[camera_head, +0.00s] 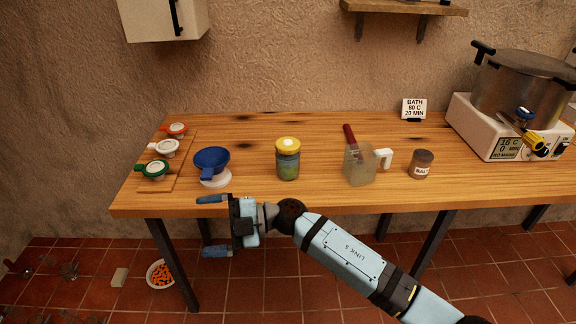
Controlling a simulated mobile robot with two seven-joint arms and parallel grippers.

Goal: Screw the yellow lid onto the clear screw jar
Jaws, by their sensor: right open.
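The clear screw jar (288,165) stands upright on the wooden table, with greenish contents. The yellow lid (288,144) sits on top of its mouth and looks level; how tightly it is turned cannot be told. My right gripper (214,225) is open and empty in front of the table's front edge, lower and to the left of the jar, its fingers pointing left. It is apart from the jar. My left gripper is not in view.
Several small lidded items sit on a wooden board (186,160). A clear jug (360,167), a brown salt jar (421,165) and a pot (530,85) on a white cooker (490,135) are to the right.

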